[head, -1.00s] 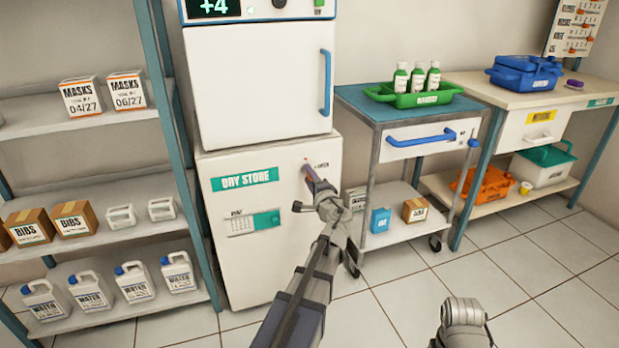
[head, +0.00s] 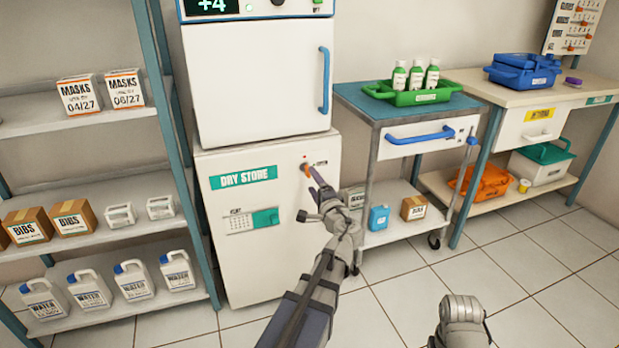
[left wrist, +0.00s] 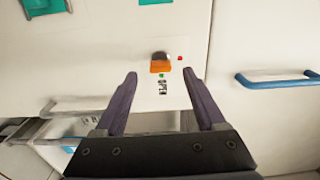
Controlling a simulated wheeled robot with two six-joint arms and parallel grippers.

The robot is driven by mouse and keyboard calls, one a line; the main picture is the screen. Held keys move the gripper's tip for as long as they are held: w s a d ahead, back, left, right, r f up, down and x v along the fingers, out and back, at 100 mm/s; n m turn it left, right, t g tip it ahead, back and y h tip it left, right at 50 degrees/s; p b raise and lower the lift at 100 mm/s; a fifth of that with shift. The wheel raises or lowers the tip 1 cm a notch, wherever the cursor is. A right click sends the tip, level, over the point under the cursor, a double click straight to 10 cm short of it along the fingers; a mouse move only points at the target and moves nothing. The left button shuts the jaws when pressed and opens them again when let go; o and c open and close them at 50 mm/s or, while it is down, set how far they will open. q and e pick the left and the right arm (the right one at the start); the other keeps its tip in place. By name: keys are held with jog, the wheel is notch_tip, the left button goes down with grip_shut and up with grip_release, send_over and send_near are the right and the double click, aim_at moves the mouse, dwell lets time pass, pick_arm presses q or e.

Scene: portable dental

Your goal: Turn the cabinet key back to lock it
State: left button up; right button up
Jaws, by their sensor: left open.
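The cabinet key (head: 306,169) is a small orange piece with a dark part, on the upper right of the white DRY STORE cabinet (head: 285,260). In the left wrist view the key (left wrist: 160,63) sits just beyond the fingertips, centred between them. A green dot and the word OPEN are below it there, and a red dot is to its right. My left gripper (head: 317,187) is open and empty, with its dark fingers pointing at the key and apart from it. It also shows in the left wrist view (left wrist: 159,78).
The cabinet handle (head: 309,216) is close to my left gripper. A white refrigerator (head: 260,90) with a blue handle stands on the cabinet. A trolley (head: 352,100) stands to the right, a shelf rack (head: 90,190) to the left. The tiled floor in front is clear.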

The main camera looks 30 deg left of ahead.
pick_arm(q)
jog(key=shift+v, duration=1.45)
jog(key=s+d+f+n+g+h+p, duration=0.2)
jog(key=s+d+f+g+h, duration=0.1)
jog(key=s+d+f, duration=0.4)
jog(key=s+d+f+n+g+h+p, duration=0.3)
jog(key=d+f+g+h, duration=0.15)
jog(key=d, duration=0.35)
jog(key=s+d+f+m+g+h+p, duration=0.1)
jog(key=s+d+f+g+h, duration=0.15)
jog(key=s+d, duration=0.45)
jog(key=s+d+f+g+h+p, duration=0.1)
jog(key=s+d+g+h, duration=0.3)
jog(key=d, duration=0.6)
notch_tip(320, 180, up, 38)
jog(key=t+y+p, duration=0.1)
jog(key=t+p, duration=0.1)
jog(key=p, duration=3.5)
jog(key=shift+s+a+p, duration=0.3)
jog(key=shift+s+a, duration=0.05)
jog(key=shift+a, duration=0.05)
jog(key=shift+f, duration=0.2)
jog(key=shift+c, duration=0.2)
